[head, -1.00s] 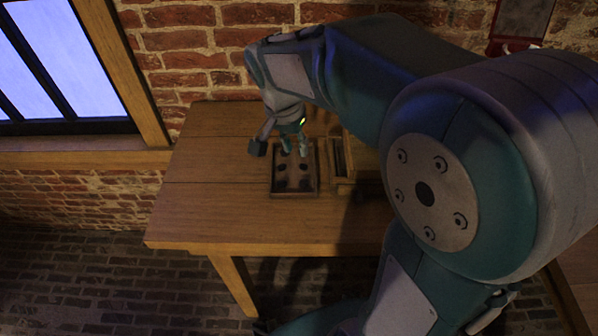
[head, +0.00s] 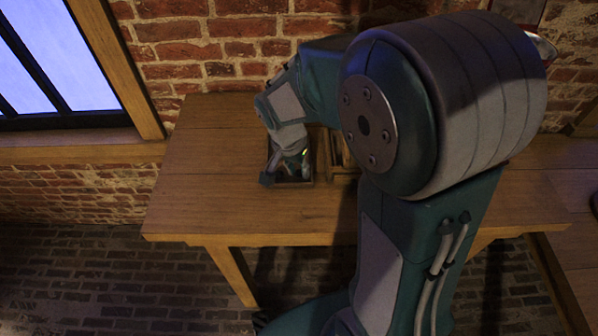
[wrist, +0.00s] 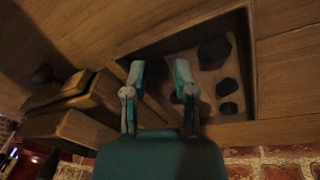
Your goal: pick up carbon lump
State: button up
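Several dark carbon lumps lie in a shallow wooden tray (wrist: 243,62) in the wrist view. A large lump (wrist: 214,50) is near the tray's far end. Two smaller lumps, one (wrist: 226,87) above the other (wrist: 228,108), are to the right of my fingers. Another dark lump shows partly behind my right finger. My gripper (wrist: 159,74) is open, with its fingers apart over the left part of the tray and nothing clearly between them. In the head view my gripper (head: 291,168) is low at the tray (head: 296,184), and my wrist hides most of the tray's contents.
A wooden box or rack (head: 343,158) stands just right of the tray; it also shows at the left in the wrist view (wrist: 80,103). A brick wall (head: 200,45) is close behind the table. The table's left and front parts (head: 215,205) are clear.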

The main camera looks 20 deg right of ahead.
jog(key=c, duration=0.4)
jog(key=shift+o, duration=0.2)
